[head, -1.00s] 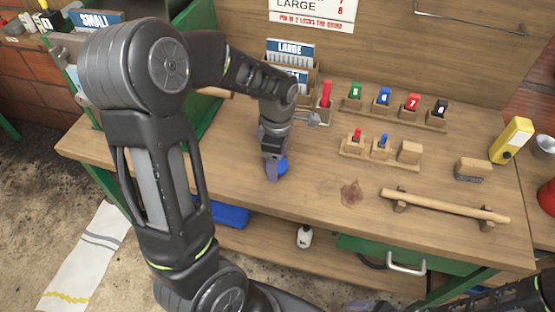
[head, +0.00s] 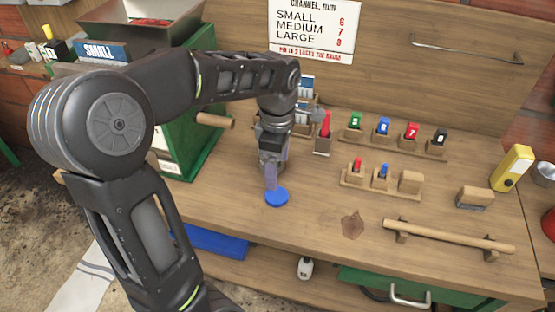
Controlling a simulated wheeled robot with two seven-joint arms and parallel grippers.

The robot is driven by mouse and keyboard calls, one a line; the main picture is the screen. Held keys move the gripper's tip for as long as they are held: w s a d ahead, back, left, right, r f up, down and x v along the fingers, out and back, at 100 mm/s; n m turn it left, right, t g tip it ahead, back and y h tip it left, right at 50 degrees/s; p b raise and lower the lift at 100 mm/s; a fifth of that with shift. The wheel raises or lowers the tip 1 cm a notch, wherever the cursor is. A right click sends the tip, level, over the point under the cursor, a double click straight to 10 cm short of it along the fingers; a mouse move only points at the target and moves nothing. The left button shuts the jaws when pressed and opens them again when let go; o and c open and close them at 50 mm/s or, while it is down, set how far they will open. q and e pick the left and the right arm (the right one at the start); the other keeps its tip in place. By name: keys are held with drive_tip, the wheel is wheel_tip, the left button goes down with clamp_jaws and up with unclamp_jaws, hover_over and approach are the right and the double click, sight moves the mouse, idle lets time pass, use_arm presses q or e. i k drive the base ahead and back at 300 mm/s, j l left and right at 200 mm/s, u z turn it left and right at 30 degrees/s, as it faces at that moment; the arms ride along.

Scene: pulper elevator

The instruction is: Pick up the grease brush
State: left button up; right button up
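My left gripper (head: 270,179) points down over the workbench, its fingers just above or at the back edge of a round blue disc (head: 277,198). Its fingers overlap in this view, so I cannot tell whether they are open or shut, or whether they touch the disc. A red-handled tool (head: 326,125) stands upright in a small wooden holder to the right of the gripper. A wooden block with dark bristles underneath (head: 475,196) lies at the right of the bench. I cannot tell for sure which of these is the grease brush. My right gripper is out of view.
Several coloured numbered pieces stand in a back rack (head: 397,142); a shorter rack (head: 382,178) is in front. A wooden bar (head: 448,234) lies on supports. A yellow device (head: 512,168) stands at right. A green machine (head: 187,140) is behind my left arm. The bench's front middle is clear.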

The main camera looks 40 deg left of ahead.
sight(326, 121)
drive_tip(key=k, duration=1)
